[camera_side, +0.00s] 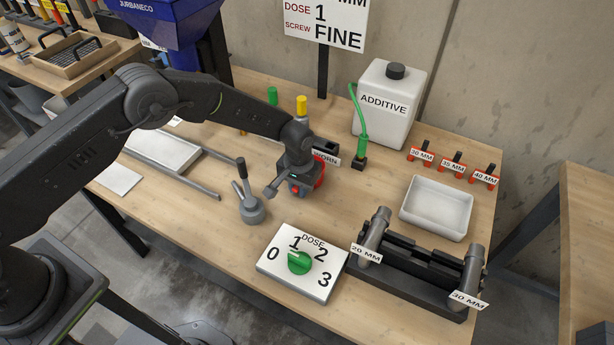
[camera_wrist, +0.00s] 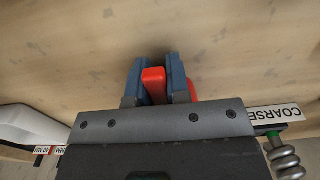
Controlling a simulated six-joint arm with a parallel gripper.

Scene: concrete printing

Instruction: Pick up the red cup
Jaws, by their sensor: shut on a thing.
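The red cup (camera_side: 320,172) is mostly hidden behind my gripper (camera_side: 296,188) in the side view, where a red curved part shows to its right. In the wrist view, my gripper's two blue-grey fingers (camera_wrist: 154,82) are closed on a red part of the cup (camera_wrist: 153,86). More red shows just right of the right finger. I cannot tell whether the gripped part is the handle or the wall, or whether the cup touches the table.
A lever (camera_side: 251,207) stands left of my gripper and a dose dial board (camera_side: 325,283) in front. A WORN label (camera_side: 327,158) is close behind. An additive canister (camera_side: 385,125), white tray (camera_side: 437,208) and black rack (camera_side: 408,283) stand right. In the wrist view, a coiled screw (camera_wrist: 287,162) shows beside a COARSE label.

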